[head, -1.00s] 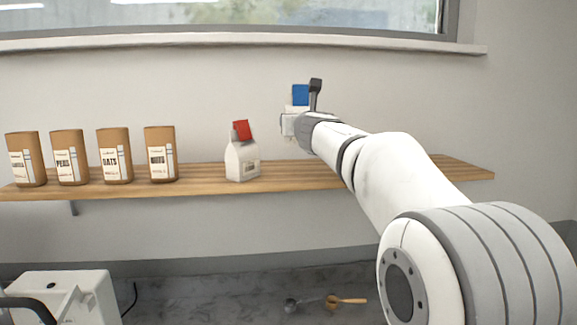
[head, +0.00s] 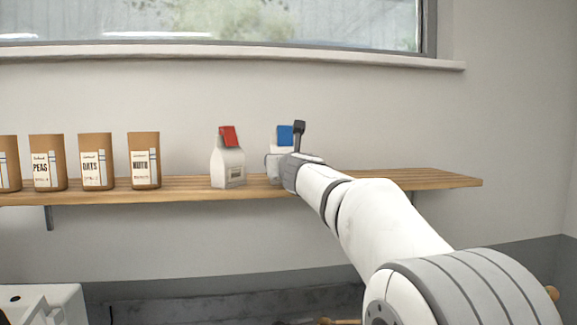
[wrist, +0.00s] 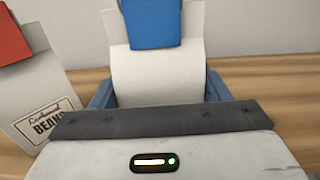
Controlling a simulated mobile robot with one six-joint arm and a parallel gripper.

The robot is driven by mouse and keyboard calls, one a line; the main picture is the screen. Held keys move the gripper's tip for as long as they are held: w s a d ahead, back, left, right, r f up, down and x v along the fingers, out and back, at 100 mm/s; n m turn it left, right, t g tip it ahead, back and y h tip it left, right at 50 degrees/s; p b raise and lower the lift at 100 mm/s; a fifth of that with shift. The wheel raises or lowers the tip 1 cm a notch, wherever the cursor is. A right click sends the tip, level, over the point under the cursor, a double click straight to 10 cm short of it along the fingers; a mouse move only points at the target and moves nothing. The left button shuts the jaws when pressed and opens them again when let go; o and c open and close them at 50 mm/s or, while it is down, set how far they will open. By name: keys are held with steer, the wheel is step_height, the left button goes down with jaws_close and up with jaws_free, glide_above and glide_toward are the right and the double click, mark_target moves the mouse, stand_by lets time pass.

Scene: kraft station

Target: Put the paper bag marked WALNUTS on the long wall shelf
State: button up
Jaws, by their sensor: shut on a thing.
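My gripper (wrist: 158,90) is shut on a white paper bag (wrist: 152,65) with a blue clip at its top; the blue fingers are on either side of it. In the head view this bag (head: 285,136) is mostly hidden behind my wrist, at the height of the long wooden wall shelf (head: 425,180). I cannot tell whether its base touches the shelf. No label shows on the bag, so WALNUTS cannot be read.
A second white bag (head: 228,165) with a red clip stands on the shelf just left; its label seems to read BEANS. Several brown packets, including one packet (head: 144,160), stand farther left. The shelf's right end is clear. A window sill is above.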

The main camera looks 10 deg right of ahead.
steer(key=shift+f, duration=0.15)
steer(key=o, duration=1.2)
steer(key=shift+c, duration=0.2)
steer(key=shift+r, duration=0.25)
steer(key=shift+s+f, duration=0.1)
steer(key=shift+s, duration=0.25)
steer(key=s, duration=1.1)
steer(key=shift+s+b, duration=0.2)
steer(key=shift+b, duration=0.2)
